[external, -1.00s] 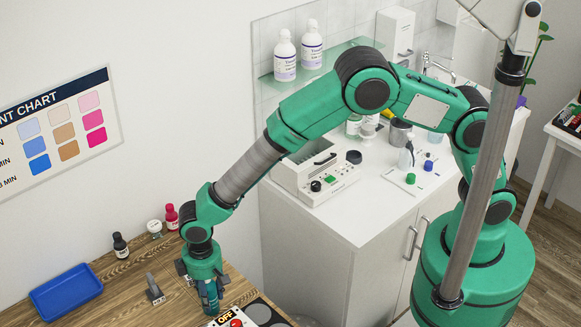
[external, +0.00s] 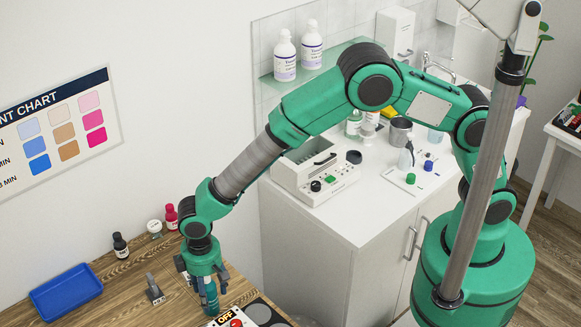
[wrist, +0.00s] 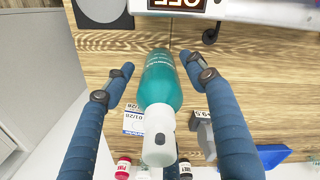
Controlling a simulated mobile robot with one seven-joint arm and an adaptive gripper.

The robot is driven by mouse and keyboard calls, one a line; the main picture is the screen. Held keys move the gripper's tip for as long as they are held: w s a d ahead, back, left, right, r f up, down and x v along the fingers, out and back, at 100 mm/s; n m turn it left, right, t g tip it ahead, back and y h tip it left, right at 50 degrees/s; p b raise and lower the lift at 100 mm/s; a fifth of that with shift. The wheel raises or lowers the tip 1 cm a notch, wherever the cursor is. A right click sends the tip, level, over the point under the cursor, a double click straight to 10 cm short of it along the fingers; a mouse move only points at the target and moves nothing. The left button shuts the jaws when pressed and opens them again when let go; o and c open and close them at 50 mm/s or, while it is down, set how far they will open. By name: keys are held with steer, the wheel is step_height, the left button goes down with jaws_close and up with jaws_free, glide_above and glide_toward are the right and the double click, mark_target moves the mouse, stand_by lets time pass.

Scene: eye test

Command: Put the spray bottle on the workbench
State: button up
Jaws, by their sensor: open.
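The spray bottle (wrist: 159,80) has a teal body and a white head that points toward the wrist camera. It appears to stand on the wooden workbench (external: 110,302), also seen in the wrist view (wrist: 225,60). In the external view my gripper (external: 208,302) points down over the bench's near right part. There the bottle is hard to tell apart from the fingers.
On the bench are a blue tray (external: 66,291), a dark bottle (external: 120,246), a white jar (external: 154,229), a red bottle (external: 171,217) and a small grey holder (external: 154,289). A panel marked OFF (external: 225,319) lies close beside my gripper. A white cabinet (external: 320,250) stands to the right.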

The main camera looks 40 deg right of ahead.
step_height(320, 180, up, 11)
steer(key=shift+f+p, duration=0.2)
steer(key=shift+p, duration=0.1)
stand_by(0.7)
stand_by(0.3)
steer(key=shift+w+d+r, duration=0.1)
steer(key=w+d+r+m+t, duration=0.1)
steer(key=w+d+r, duration=0.1)
steer(key=d+r, duration=0.75)
steer(key=w+d+r+m+y, duration=0.1)
steer(key=w+d+r+m, duration=0.15)
steer(key=d+r, duration=0.65)
steer(key=w+d+r+m+t, duration=0.1)
steer(key=w+d+r, duration=0.25)
steer(key=d, duration=0.95)
steer(key=s+d+r+m+t, duration=0.1)
steer(key=s+d+r, duration=0.1)
steer(key=s+d, duration=0.4)
steer(key=s+d+r+m+t, duration=0.1)
steer(key=s+d, duration=0.6)
steer(key=d, duration=0.7)
steer(key=s+d+r+m+t+h, duration=0.1)
steer(key=s+d+r+m, duration=0.1)
steer(key=s+d, duration=0.5)
steer(key=d+r, duration=0.1)
steer(key=d, duration=0.2)
steer(key=shift+s+d+r+t, duration=0.15)
steer(key=shift+r+t, duration=0.15)
steer(key=shift+r, duration=0.1)
